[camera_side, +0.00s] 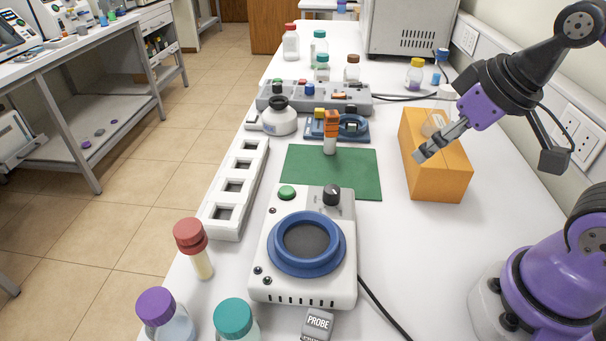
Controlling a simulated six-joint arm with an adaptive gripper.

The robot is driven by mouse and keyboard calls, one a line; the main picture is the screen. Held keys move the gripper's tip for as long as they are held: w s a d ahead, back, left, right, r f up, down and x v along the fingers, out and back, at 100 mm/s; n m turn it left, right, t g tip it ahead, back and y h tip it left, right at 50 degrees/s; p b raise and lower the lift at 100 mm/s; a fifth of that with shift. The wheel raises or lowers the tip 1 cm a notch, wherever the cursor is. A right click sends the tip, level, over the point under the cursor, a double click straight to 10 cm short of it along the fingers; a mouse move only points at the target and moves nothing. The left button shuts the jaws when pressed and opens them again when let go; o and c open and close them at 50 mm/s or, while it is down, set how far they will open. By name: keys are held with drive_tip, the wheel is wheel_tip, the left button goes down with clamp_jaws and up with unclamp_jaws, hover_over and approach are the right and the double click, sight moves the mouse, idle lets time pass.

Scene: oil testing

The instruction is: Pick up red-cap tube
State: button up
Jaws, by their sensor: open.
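The red-cap tube (197,252) stands upright near the front left of the bench, with a dark red cap and pale yellow contents. It is left of the white device with the blue ring. My gripper (419,156) is on the right side, over the orange box, open and empty, far from the tube. Its fingers point down to the left. I cannot tell whether they touch the box.
The white device (263,281) stands beside the tube. A white rack (236,187) with square slots lies behind it. Purple-cap (156,306) and teal-cap (234,317) bottles stand in front. An orange box (447,178) sits right of a green mat (359,174).

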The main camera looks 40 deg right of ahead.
drive_tip(key=o, duration=0.4)
drive_tip(key=w+a+r, duration=0.3)
drive_tip(key=w, duration=0.2)
drive_tip(key=n+g, duration=0.1)
drive_tip(key=n, duration=0.1)
approach(190, 229)
drive_tip(key=w+d, duration=0.1)
drive_tip(key=shift+y, duration=0.3)
drive_tip(key=x, duration=0.5)
drive_tip(key=shift+s+a+f, duration=0.15)
drive_tip(key=shift+a+f, duration=0.1)
drive_tip(key=shift+s+x, duration=0.1)
drive_tip(key=shift+x, duration=1.4)
drive_tip(key=shift+s+x, duration=0.15)
drive_tip(key=shift+x, duration=1.35)
